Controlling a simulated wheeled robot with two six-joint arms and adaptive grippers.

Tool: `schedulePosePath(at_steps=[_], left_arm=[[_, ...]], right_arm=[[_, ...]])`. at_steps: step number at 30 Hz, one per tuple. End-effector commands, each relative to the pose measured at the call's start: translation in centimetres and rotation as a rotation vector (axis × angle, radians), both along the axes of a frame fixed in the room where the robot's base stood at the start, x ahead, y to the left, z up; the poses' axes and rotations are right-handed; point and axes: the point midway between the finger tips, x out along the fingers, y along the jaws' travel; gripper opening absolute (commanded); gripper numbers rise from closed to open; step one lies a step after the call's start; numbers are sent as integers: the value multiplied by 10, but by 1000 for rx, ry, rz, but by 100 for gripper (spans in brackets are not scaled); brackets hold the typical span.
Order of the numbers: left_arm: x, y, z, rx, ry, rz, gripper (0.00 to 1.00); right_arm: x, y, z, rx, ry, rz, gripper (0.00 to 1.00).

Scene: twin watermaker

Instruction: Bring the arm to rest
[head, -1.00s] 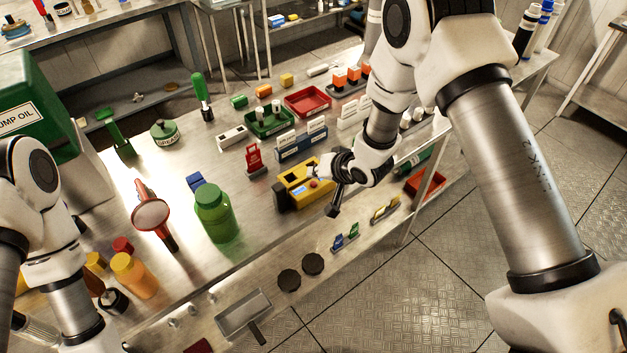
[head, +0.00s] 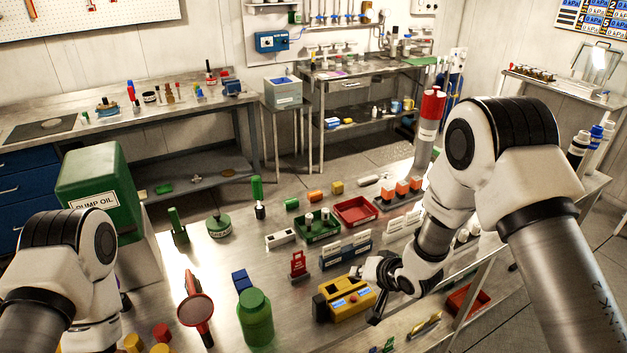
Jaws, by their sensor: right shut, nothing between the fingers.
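My right gripper (head: 374,292) is shut with nothing visible in it. It hangs at the right end of a yellow device (head: 350,301) with blue displays and a red button, near the table's front edge. I cannot tell whether it touches the device. My right arm comes in from the right side. My left arm shows at the lower left, and its gripper is out of the picture.
The metal table (head: 285,322) holds a green bottle (head: 255,318), a red-handled magnifier (head: 195,308), a red tray (head: 356,211), a green tray (head: 317,229) and a red tag stand (head: 298,266). A green pump oil container (head: 100,190) stands at the left. A red-topped cylinder (head: 430,120) stands behind my right arm.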

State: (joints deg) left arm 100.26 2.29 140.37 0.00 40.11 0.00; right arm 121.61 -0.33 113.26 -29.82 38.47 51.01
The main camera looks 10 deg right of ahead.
Motion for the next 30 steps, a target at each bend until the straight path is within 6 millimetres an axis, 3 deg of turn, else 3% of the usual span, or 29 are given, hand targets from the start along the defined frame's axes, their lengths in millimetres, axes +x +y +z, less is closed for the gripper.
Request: schedulePosePath(at_steps=[2, 4, 7, 9, 11, 12, 14, 15, 18, 20, 22, 30], left_arm=[[0, 0, -7, 0, 0, 0, 50], [0, 0, -19, 0, 0, 0, 50], [0, 0, -40, 0, 0, 0, 50], [0, 0, -55, 0, 0, 0, 50], [0, 0, -67, 0, 0, 0, 50], [0, 0, -74, 0, 0, 0, 50], [0, 0, -85, 0, 0, 0, 50], [0, 0, -91, 0, 0, 0, 50], [0, 0, -97, 0, 0, 0, 50], [0, 0, -91, 0, 0, 0, 50], [0, 0, -91, 0, 0, 0, 50], [0, 0, -91, 0, 0, 0, 50]], right_arm=[[-5, 0, -16, 1, 17, -1, 0], [-16, -1, -47, 2, 53, -3, 0], [-55, -5, -110, 6, 163, -25, 0], [-98, -11, -158, 2, 267, -62, 0], [-140, -18, -194, -22, 355, -83, 0], [-170, -24, -214, -50, 411, -85, 0], [-218, -33, -240, -102, 498, -77, 0], [-252, -39, -252, -147, 555, -58, 0], [-325, -56, -259, -277, 673, 35, 0], [-346, -66, -244, -359, 695, 125, 0], [-351, -70, -241, -411, 690, 199, 0], [-351, -70, -241, -411, 690, 199, 0]])
